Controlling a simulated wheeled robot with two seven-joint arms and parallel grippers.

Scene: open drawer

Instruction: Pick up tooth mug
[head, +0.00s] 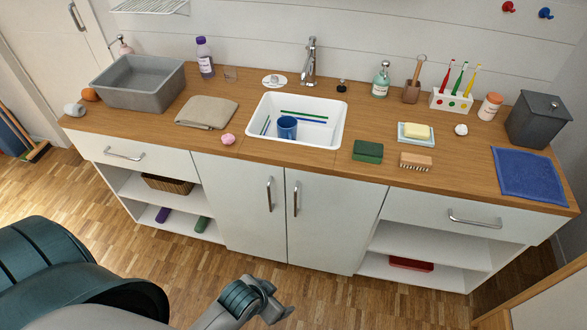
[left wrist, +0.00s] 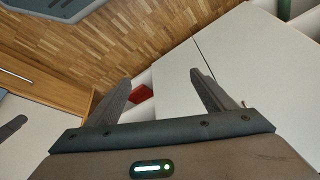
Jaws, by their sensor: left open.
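The tooth mug (head: 287,127) is a blue cup standing in the white sink basin (head: 338,133) in the head view, near the basin's front left. Green and blue strips show inside the basin behind and beside it. My left gripper (head: 283,307) is low in front of the cabinet doors, well below the counter and apart from the mug. In the left wrist view the left gripper (left wrist: 160,92) has its two fingers spread with nothing between them. The mug is not in the left wrist view. My right gripper is in neither view.
The wooden counter (head: 330,165) holds a grey tub (head: 138,82) and folded cloth (head: 207,112) at left. A green sponge (head: 368,151), brush (head: 416,161) and soap dish (head: 416,133) stand right of the sink. The faucet (head: 310,62) rises behind it. Open floor lies before the cabinet.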

